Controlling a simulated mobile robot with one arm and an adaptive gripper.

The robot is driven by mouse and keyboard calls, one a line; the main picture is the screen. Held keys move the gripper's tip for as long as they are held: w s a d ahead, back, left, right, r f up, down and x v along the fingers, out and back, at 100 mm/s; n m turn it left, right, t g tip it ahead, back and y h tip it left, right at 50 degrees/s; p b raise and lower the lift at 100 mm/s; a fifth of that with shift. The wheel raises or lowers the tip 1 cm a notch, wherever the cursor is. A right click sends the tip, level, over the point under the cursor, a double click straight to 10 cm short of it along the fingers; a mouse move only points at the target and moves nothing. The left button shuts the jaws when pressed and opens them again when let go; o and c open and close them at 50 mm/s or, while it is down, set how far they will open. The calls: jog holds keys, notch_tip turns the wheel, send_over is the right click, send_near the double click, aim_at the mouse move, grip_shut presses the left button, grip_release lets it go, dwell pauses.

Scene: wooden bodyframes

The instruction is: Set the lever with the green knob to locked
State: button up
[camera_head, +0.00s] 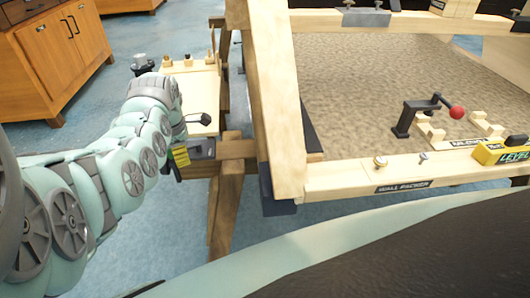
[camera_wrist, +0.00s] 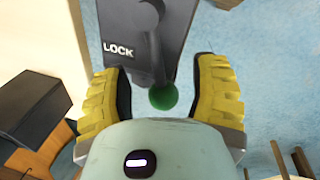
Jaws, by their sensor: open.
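The green knob (camera_wrist: 163,97) sits at the end of a short dark lever on a dark grey plate (camera_wrist: 118,25) in the wrist view. The lever hangs down the picture from its pivot near the top edge. The white word LOCK is on the plate, left of the lever. My gripper (camera_wrist: 162,82) is open, with one yellow finger on each side of the knob and a gap on both sides. In the head view my gripper (camera_head: 180,156) is at the dark plate (camera_head: 202,148) on the wooden frame's end. The green knob is hidden there.
A black-knobbed lever (camera_head: 203,119) stands just behind the plate on the wooden bench. A wooden post (camera_head: 272,100) rises right of my gripper. A cabinet (camera_head: 55,55) stands at back left.

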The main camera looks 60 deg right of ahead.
jog(key=shift+s+d, duration=0.1)
jog(key=shift+d, duration=0.05)
grip_shut()
dwell(0.5)
